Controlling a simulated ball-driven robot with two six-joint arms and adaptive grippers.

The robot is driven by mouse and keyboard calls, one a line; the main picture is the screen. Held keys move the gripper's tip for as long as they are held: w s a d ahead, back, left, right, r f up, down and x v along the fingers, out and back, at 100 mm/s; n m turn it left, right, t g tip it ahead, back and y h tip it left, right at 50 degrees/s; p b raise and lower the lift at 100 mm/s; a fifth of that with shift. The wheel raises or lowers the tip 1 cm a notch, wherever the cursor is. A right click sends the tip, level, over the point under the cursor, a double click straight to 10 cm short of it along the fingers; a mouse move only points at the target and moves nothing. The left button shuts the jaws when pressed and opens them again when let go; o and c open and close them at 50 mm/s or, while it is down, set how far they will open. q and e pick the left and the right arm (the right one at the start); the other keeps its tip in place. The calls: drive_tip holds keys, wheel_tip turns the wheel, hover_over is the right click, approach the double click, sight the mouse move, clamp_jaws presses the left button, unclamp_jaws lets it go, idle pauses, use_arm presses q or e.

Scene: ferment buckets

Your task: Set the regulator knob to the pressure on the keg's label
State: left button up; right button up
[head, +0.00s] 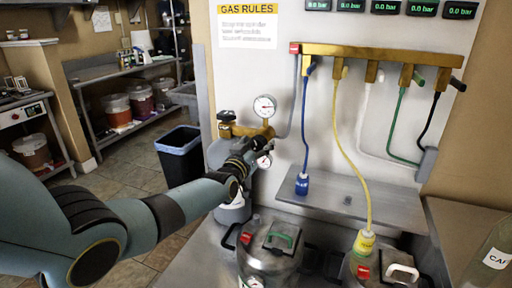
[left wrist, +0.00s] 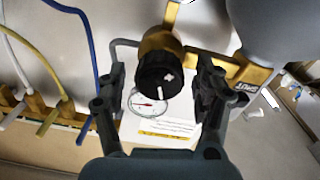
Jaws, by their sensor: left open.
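My left gripper (head: 246,150) reaches the brass regulator (head: 240,130) on the grey gas cylinder (head: 218,155). In the left wrist view, which is turned over, my open left gripper (left wrist: 160,80) has one finger on each side of the black regulator knob (left wrist: 156,72). A white mark shows on the knob's face. A gap shows beside it, so the fingers do not clearly touch it. A round gauge (head: 264,106) stands above the regulator; another gauge (head: 264,161) is partly behind my gripper. Steel kegs (head: 268,262) stand below; I cannot read a pressure label. My right gripper is not in view.
A brass manifold (head: 375,55) with coloured hoses hangs on the wall under several displays (head: 350,6) reading 0.0 bar. A blue hose connector (head: 302,184) stands on the metal shelf (head: 350,208). A black bin (head: 182,155) is on the floor behind.

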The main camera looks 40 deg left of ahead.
use_arm(q)
drive_tip(key=v, duration=1.2)
